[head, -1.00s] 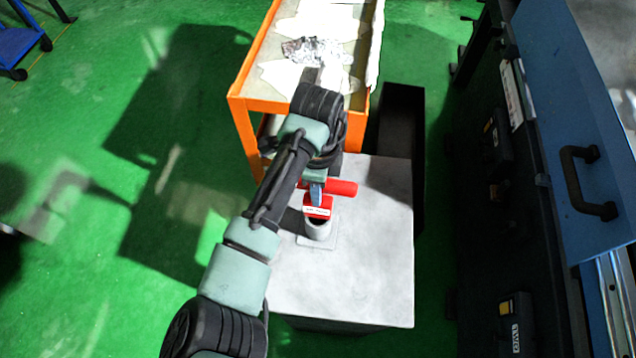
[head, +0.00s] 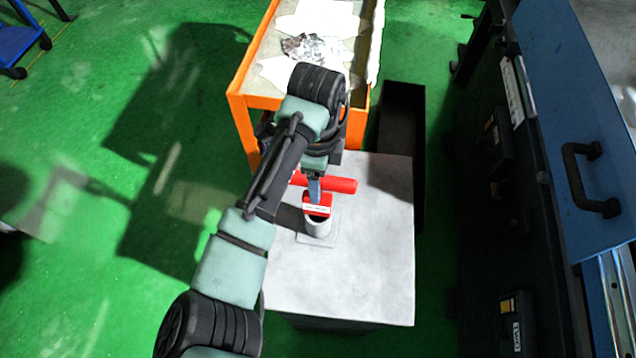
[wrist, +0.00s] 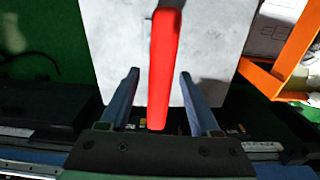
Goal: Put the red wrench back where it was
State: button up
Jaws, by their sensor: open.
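The red wrench (head: 340,185) has a red bar lying crosswise and a red labelled block (head: 317,204) that sits at the mouth of a grey round holder (head: 318,228). The holder stands on a pale grey block top. My gripper (head: 314,192) is above the wrench, and its blue finger shows in front of the red bar. In the wrist view, my gripper (wrist: 160,78) is open, with one blue finger on each side of the long red bar (wrist: 163,65) and visible gaps between. The wrench's lower part is hidden in the holder.
The grey block top (head: 370,270) is clear around the holder. An orange-framed table (head: 238,110) with crumpled material stands behind it. A dark box (head: 403,105) is at its right. A blue machine panel with a black handle (head: 592,182) is farther right.

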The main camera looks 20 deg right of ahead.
notch_tip(320, 180, up, 10)
jog(key=shift+f+b, duration=0.15)
jog(key=shift+b, duration=0.65)
